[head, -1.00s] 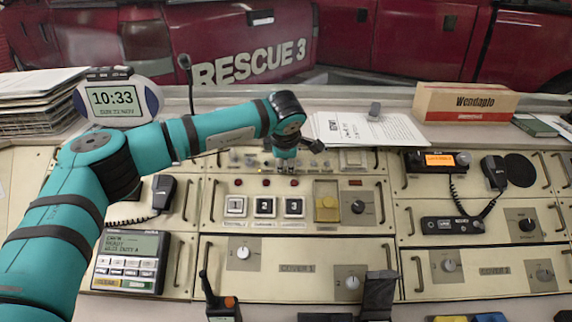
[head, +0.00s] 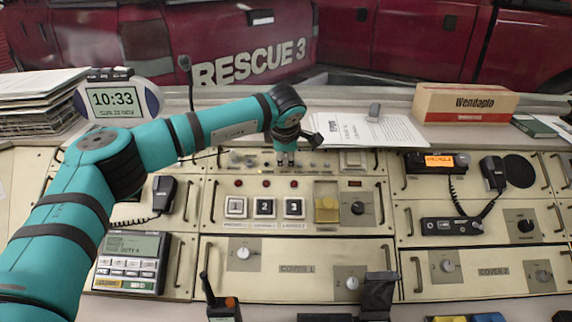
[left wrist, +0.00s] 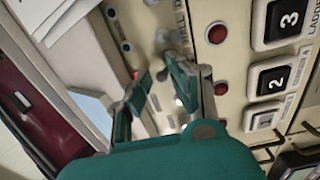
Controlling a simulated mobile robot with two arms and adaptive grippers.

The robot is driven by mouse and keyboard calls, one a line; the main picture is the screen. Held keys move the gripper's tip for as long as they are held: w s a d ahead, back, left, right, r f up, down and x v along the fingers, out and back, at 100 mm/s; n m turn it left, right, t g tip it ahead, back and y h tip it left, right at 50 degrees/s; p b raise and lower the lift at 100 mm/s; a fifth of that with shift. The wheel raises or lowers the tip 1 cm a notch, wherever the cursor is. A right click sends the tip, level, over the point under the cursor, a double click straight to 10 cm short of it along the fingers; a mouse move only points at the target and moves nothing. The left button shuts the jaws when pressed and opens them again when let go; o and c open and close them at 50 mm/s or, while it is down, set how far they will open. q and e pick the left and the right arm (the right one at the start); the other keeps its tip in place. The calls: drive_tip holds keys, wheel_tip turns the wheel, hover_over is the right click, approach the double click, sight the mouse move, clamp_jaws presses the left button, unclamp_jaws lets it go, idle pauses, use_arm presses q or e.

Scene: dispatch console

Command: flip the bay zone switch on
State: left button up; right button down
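My left gripper (head: 285,163) points down at the upper strip of the console's middle panel, above the three numbered buttons. The strip carries a row of small switches (head: 248,160), partly hidden by the gripper. In the left wrist view small switches or knobs (left wrist: 164,38) lie just beyond the fingertips, beside a partly readable "HALL" label (left wrist: 184,24). I cannot tell which switch is the bay zone switch, or its position. My right gripper is not in view.
Red indicators (head: 266,183) sit above the numbered buttons (head: 264,207). A yellow button (head: 326,208) and a black knob (head: 358,208) are to their right. Papers (head: 368,131) lie on the ledge behind. A handset (head: 163,193) with a cord is at left.

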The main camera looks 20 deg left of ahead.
use_arm(q)
drive_tip(key=a+p+v, duration=0.1)
drive_tip(key=v, duration=0.5)
drive_tip(key=shift+d, duration=0.5)
drive_tip(key=shift+f, duration=0.1)
